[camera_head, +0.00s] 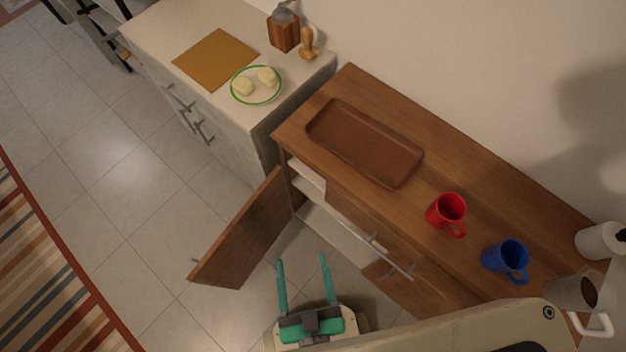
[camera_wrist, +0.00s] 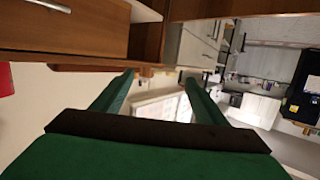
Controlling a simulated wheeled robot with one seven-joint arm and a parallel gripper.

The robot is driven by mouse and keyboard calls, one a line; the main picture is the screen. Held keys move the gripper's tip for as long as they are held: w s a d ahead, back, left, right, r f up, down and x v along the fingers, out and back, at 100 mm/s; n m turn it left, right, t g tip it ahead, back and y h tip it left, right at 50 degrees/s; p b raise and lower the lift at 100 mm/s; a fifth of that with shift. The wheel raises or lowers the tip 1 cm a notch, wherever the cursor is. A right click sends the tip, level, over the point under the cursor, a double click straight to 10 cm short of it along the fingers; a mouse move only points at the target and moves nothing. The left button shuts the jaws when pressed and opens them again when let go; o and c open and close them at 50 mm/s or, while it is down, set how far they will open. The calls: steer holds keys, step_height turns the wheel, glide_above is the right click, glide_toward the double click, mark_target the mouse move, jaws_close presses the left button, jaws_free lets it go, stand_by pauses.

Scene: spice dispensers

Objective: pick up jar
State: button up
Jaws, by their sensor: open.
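My gripper (camera_head: 303,272) is open, its two teal fingers apart with nothing between them. It is in front of the wooden cabinet (camera_head: 330,85), to the right of its open door (camera_head: 243,236). In the wrist view, my open fingers (camera_wrist: 158,80) reach toward wooden cabinet parts. I cannot tell any object surely as the jar. A white cylinder (camera_head: 597,241) with a dark spot at its end is at the right edge, far from my gripper. A brown block-shaped container (camera_head: 284,36) with a grey top stands on the pale counter at the back.
On the cabinet top are a brown tray (camera_head: 365,143), a red mug (camera_head: 446,211), a blue mug (camera_head: 505,256) and a greyish cup (camera_head: 574,290). The pale counter holds a board (camera_head: 216,59), a green-rimmed plate (camera_head: 257,98) and a wooden mill (camera_head: 309,46).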

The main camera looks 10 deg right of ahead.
steer(key=shift+o, duration=0.4)
steer(key=w+d+f+m+h, duration=0.1)
steer(key=w+f, duration=0.4)
steer(key=f, duration=0.5)
steer(key=shift+f+t+h, duration=0.3)
steer(key=shift+f+t, duration=0.1)
steer(key=w+d+f+h, duration=0.1)
steer(key=w+d+f, duration=0.3)
steer(key=w, duration=0.3)
steer(key=w+d+f+m+h, duration=0.1)
steer(key=w+d+f, duration=0.3)
steer(key=w+f, duration=0.2)
steer(key=w+d+f+m+t+h, duration=0.1)
steer(key=w+d+f, duration=0.3)
steer(key=w+f, duration=0.2)
steer(key=shift+w+f+h, duration=0.3)
steer(key=shift+w, duration=0.55)
steer(key=shift+m, duration=0.3)
steer(key=x, duration=0.5)
steer(key=shift+w+d+f, duration=0.1)
steer(key=shift+w, duration=0.1)
steer(key=shift+w+d, duration=0.3)
steer(key=shift+w, duration=0.3)
steer(key=shift+a+x, duration=0.15)
steer(key=shift+x, duration=1)
steer(key=shift+a+x, duration=0.2)
steer(key=shift+x, duration=0.9)
steer(key=shift+w, duration=0.1)
steer(key=c, duration=1.4)
steer(key=shift+o, duration=0.2)
